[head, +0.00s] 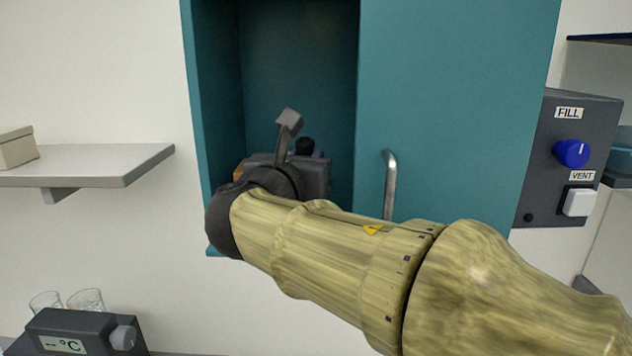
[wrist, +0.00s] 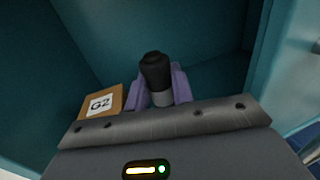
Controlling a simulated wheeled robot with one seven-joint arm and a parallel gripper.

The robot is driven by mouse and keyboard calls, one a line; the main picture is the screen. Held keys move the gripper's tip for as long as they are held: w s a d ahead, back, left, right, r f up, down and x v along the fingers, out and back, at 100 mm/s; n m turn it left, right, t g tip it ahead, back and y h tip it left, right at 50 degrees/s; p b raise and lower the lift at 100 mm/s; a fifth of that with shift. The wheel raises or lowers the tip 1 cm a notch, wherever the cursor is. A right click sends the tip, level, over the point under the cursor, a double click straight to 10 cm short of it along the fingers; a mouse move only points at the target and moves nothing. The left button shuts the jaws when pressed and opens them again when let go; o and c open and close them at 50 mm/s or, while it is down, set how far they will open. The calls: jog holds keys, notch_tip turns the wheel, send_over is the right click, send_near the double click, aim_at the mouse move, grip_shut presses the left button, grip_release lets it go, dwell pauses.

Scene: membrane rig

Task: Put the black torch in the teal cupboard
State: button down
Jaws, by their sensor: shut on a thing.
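The teal cupboard (head: 455,90) hangs on the wall, its left half open and its right half covered by a teal front with an upright metal handle (head: 389,185). My gripper (wrist: 161,95) reaches into the open half, with purple fingers shut on the black torch (wrist: 155,72). The torch has a dark head and a grey lower part, and it stands roughly upright between the fingers. In the head view only its dark top (head: 304,146) shows, behind my wrist. I cannot tell whether its base touches the cupboard floor.
A brown box marked G2 (wrist: 101,103) sits in the cupboard, left of my gripper. A grey panel with a blue FILL knob (head: 571,153) and white VENT switch is at right. A shelf (head: 95,166) is at left. Glasses (head: 86,300) and a °C device (head: 80,333) are below.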

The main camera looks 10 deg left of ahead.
jog(key=shift+w+f, duration=0.15)
jog(key=shift+w, duration=0.1)
jog(key=shift+f, duration=0.35)
jog(key=f, duration=0.1)
jog(key=f+p, duration=0.1)
jog(key=f, duration=0.1)
jog(key=shift+s+a, duration=0.15)
jog(key=shift+a, duration=0.05)
jog(key=shift+d+f, duration=0.1)
jog(key=shift+d, duration=0.25)
jog(key=shift+f, duration=0.15)
jog(key=c, duration=1.2)
grip_release()
jog(key=shift+a, duration=0.15)
